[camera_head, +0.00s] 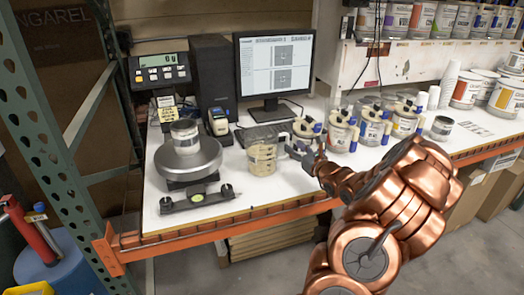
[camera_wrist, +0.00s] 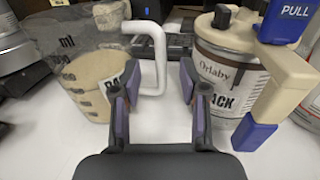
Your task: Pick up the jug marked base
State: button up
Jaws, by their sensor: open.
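The clear jug (camera_head: 262,158) stands upright on the white bench, holding beige contents. In the wrist view the jug (camera_wrist: 92,72) is at upper left with "ml" markings; its label shows "BA" before my left finger hides the rest. Its white handle (camera_wrist: 158,50) points right and lies ahead, between the lines of my two fingers. My gripper (camera_head: 300,150) is just right of the jug, at handle side. It is open and empty in the wrist view (camera_wrist: 158,82). Whether a finger touches the jug or handle I cannot tell.
A tin labelled "Orlaby ... BLACK" (camera_wrist: 225,75) with a beige and blue dispenser stands close to my right finger. Several similar tins (camera_head: 372,128) line the bench to the right. A scale with a round plate (camera_head: 188,160) is left of the jug. A monitor (camera_head: 274,65) stands behind.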

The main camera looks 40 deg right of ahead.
aim_at(288, 141)
jog(key=shift+w+d+r+p, duration=0.15)
jog(key=shift+w+d+p, duration=0.05)
jog(key=shift+w+p, duration=0.2)
jog(key=shift+w+d+p, duration=0.2)
jog(key=shift+w+p, duration=0.6)
jog(key=shift+w, duration=1.35)
grip_shut()
